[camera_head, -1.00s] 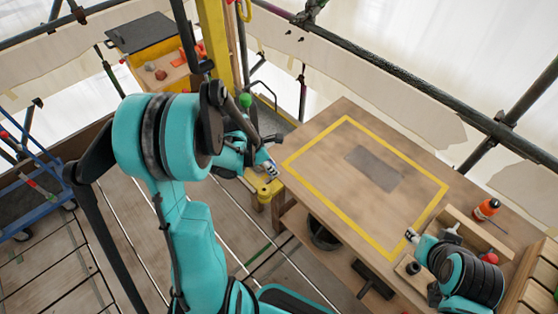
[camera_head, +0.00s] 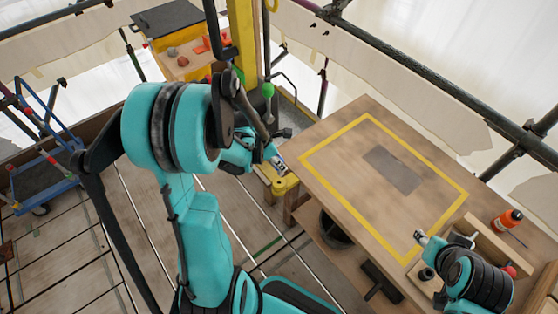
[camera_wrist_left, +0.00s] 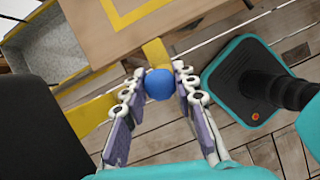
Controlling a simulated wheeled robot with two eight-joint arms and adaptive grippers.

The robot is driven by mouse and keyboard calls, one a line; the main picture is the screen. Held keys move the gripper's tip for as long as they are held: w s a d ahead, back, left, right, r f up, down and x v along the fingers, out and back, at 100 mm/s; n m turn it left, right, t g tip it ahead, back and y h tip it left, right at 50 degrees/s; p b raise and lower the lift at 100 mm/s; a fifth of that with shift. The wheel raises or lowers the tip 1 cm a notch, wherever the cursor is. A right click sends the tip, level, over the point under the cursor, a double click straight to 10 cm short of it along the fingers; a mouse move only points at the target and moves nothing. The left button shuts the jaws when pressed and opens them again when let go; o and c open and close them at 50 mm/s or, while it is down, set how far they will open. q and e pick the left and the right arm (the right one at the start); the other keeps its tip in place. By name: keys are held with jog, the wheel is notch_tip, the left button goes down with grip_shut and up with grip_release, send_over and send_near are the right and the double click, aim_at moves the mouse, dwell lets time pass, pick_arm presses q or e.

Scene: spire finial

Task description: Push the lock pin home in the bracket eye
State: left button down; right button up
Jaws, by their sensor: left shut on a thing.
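My left gripper (camera_head: 279,163) is low beside the table's left corner in the head view. In the left wrist view its two fingers (camera_wrist_left: 160,88) are shut on a round blue knob (camera_wrist_left: 159,84), which I take to be the lock pin's head. The pin's shank is hidden behind the knob. A yellow part (camera_wrist_left: 155,52) shows just beyond the knob, and yellow metal (camera_head: 284,184) lies below the gripper in the head view. The bracket eye is not visible. My right gripper (camera_head: 422,238) is over the table's front right; its jaws are too small to judge.
The wooden table (camera_head: 330,150) has a yellow taped outline and a grey patch (camera_head: 393,169). A yellow post (camera_head: 243,45) rises behind my left arm. A blue cart (camera_head: 45,165) stands far left.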

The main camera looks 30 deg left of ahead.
aim_at(279, 174)
pick_arm(q)
jog(key=shift+f+b, duration=1.9)
jog(key=shift+f, duration=0.4)
jog(key=shift+b, duration=0.3)
jog(key=shift+f, duration=0.15)
jog(key=shift+f+b, duration=0.35)
jog(key=shift+b, duration=0.15)
jog(key=shift+f+b, duration=2.5)
jog(key=shift+f, duration=0.1)
jog(key=c, duration=1.1)
grip_release()
jog(key=shift+r, duration=0.1)
